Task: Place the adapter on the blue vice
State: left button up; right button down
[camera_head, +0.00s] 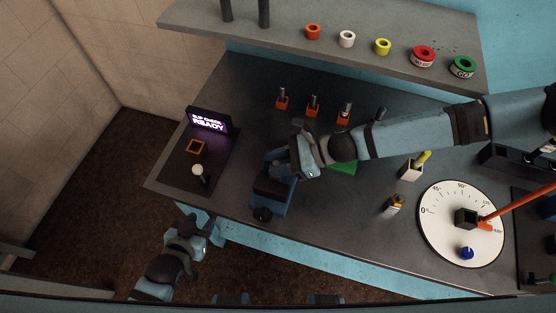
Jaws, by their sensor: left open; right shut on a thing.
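The blue vice (272,197) stands on the dark workbench, left of centre near its front edge. My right gripper (291,160) is right at the vice, over its back right part, and hides some of it. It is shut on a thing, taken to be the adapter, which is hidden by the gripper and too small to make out. I cannot tell whether it touches the vice. My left gripper (200,226) is open and empty, low in front of the bench's left front edge, apart from the vice.
Several orange-based fittings (281,103) stand behind the vice. A green block (343,168) lies partly under my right forearm. A black station with a lit screen (210,121) is at left, a white dial (440,230) at right. A shelf (270,27) with coloured rings overhangs the back.

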jog(key=shift+f, duration=0.2)
jog(key=c, duration=0.8)
grip_release()
jog(key=shift+r, duration=0.1)
jog(key=shift+r, duration=0.3)
jog(key=b+v, duration=0.2)
jog(key=v, duration=1)
jog(key=shift+f, duration=0.2)
